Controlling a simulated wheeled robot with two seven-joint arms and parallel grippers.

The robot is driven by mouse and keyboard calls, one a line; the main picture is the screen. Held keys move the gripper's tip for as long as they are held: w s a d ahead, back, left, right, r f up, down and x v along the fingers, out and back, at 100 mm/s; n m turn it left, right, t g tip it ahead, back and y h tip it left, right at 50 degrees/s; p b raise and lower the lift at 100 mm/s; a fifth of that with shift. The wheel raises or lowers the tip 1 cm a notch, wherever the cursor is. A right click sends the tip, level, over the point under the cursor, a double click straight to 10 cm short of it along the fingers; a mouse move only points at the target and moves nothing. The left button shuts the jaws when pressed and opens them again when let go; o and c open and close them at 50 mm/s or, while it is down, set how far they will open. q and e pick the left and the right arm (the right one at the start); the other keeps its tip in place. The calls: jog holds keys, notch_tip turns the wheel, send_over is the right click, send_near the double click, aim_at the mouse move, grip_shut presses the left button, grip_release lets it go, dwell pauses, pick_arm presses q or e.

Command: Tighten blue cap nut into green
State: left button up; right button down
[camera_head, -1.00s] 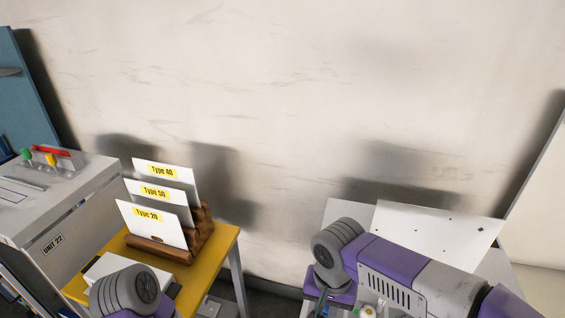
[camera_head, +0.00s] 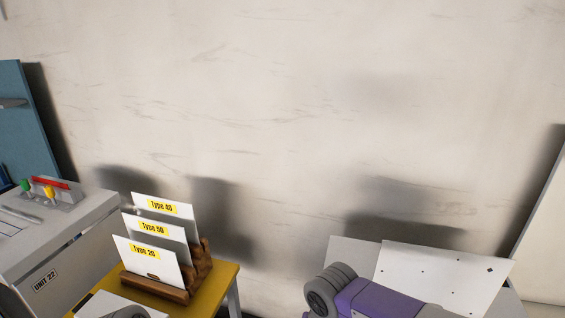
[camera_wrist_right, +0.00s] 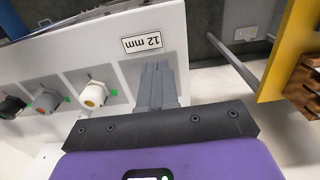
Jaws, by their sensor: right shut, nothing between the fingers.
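Left of the fingers, a row of fittings sits on the panel: a white one with a yellow centre (camera_wrist_right: 93,95), a grey one with an orange centre (camera_wrist_right: 46,102) and a dark one (camera_wrist_right: 12,107). Small green marks (camera_wrist_right: 113,93) lie beside them. I cannot make out a blue cap nut in either view. My left gripper is out of view.
In the head view, a yellow table (camera_head: 222,283) holds a wooden rack (camera_head: 160,286) with white type cards (camera_head: 148,262). A grey cabinet marked Unit 22 (camera_head: 75,245) stands at left. A white board with dark dots (camera_head: 440,275) is at lower right, before a bare wall (camera_head: 290,110).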

notch_tip(320, 180, up, 6)
jog(key=p, duration=0.5)
jog(key=f+m+b, duration=0.2)
jog(key=m+b, duration=0.1)
jog(key=b, duration=0.2)
jog(key=d+f+m+b, duration=0.1)
jog(key=f+m+b, duration=0.2)
jog(key=b, duration=0.2)
jog(key=shift+s+d, duration=0.15)
jog(key=shift+d, duration=0.05)
jog(key=shift+f+b, duration=0.4)
jog(key=shift+f, duration=0.15)
jog(key=shift+r, duration=0.1)
dwell(0.4)
